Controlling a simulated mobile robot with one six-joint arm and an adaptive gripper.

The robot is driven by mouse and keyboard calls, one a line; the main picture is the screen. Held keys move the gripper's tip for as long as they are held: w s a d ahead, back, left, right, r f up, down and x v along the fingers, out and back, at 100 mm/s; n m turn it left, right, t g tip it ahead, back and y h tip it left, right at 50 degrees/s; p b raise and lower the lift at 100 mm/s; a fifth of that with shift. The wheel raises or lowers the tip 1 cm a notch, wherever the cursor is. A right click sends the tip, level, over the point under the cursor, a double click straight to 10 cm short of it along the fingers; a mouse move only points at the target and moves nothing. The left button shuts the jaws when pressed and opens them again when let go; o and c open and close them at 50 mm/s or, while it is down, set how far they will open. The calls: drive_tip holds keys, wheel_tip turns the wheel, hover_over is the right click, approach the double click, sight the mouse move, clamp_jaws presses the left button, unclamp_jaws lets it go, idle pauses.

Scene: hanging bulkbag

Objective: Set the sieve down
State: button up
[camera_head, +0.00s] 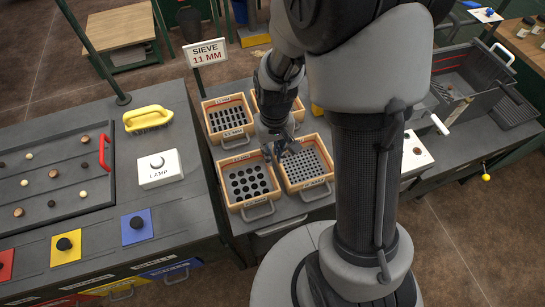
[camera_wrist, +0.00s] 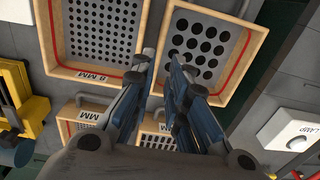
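Several wooden-framed sieves sit in a block on the grey bench. In the head view, the sieve with small round holes (camera_head: 318,184) is at front right and the one with large round holes (camera_head: 249,199) at front left. A slotted sieve (camera_head: 226,135) is behind on the left; another (camera_head: 255,99) is mostly hidden by my arm. My gripper (camera_head: 281,150) is above the middle of the block. In the wrist view, my gripper (camera_wrist: 161,62) is open and empty between the small-hole sieve, labelled 8 MM (camera_wrist: 91,74), and the large-hole sieve (camera_wrist: 226,100).
A sign reading SIEVE 11 MM (camera_head: 208,53) stands behind the block. A white LAMP switch (camera_head: 160,168) and a yellow-handled brush (camera_head: 148,119) are on the left bench. A tray of small balls (camera_head: 50,173) lies farther left. A grey box (camera_head: 470,98) stands right.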

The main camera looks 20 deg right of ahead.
drive_tip(key=s+r+t, duration=0.1)
drive_tip(key=s+r, duration=0.1)
drive_tip(key=r, duration=0.6)
drive_tip(key=s+r+t, duration=0.1)
drive_tip(key=s+r, duration=0.2)
drive_tip(key=r, duration=0.5)
drive_tip(key=s+r+t, duration=0.2)
drive_tip(key=s+r, duration=0.5)
drive_tip(key=s, duration=0.3)
drive_tip(key=shift+r+t, duration=0.3)
drive_tip(key=shift+r, duration=0.05)
